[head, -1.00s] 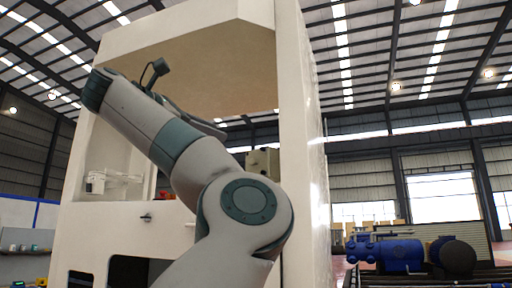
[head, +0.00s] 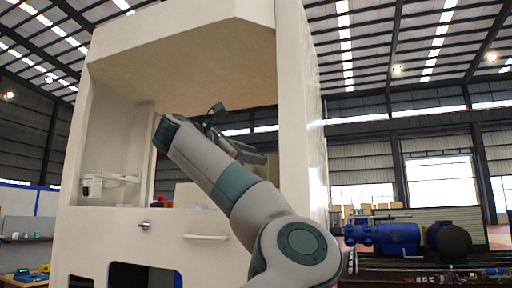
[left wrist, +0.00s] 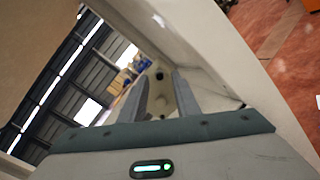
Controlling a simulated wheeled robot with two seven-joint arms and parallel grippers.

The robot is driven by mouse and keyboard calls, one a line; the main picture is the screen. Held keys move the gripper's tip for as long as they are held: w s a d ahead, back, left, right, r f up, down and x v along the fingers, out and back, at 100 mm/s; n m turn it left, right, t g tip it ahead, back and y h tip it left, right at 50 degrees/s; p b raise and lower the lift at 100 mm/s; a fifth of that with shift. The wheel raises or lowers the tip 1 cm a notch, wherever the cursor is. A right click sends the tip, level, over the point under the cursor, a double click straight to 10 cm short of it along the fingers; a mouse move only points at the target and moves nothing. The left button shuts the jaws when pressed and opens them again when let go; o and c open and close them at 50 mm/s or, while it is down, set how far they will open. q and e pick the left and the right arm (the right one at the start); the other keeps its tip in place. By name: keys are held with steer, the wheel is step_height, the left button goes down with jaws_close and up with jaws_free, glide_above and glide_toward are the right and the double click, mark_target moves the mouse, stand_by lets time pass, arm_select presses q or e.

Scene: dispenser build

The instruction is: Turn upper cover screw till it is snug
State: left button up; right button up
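My left gripper (head: 252,152) is inside the upper opening of the tall cream dispenser cabinet (head: 300,120), at the end of my bent arm. In the left wrist view, its two grey fingers (left wrist: 160,82) stand apart. A pale part with dark round spots (left wrist: 160,75) shows in the gap beyond them. I cannot tell whether the fingers touch it. No screw can be made out for certain; the cover area is small in the wrist view and largely behind my arm in the head view. My right gripper is not in view.
A white bracket-like fitting (head: 108,182) is on the left inside the opening. A handle (head: 206,237) and a dark knob (head: 144,225) are on the front panel below. Blue machinery (head: 385,238) stands at the right, beyond the cabinet.

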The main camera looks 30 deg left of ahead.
arm_select(q)
steer(key=shift+w+p, duration=0.3)
steer(key=shift+w, duration=0.5)
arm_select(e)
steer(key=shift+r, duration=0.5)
arm_select(q)
steer(key=shift+d, duration=0.1)
jaws_close()
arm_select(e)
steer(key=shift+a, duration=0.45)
arm_select(q)
steer(key=shift+f, duration=0.1)
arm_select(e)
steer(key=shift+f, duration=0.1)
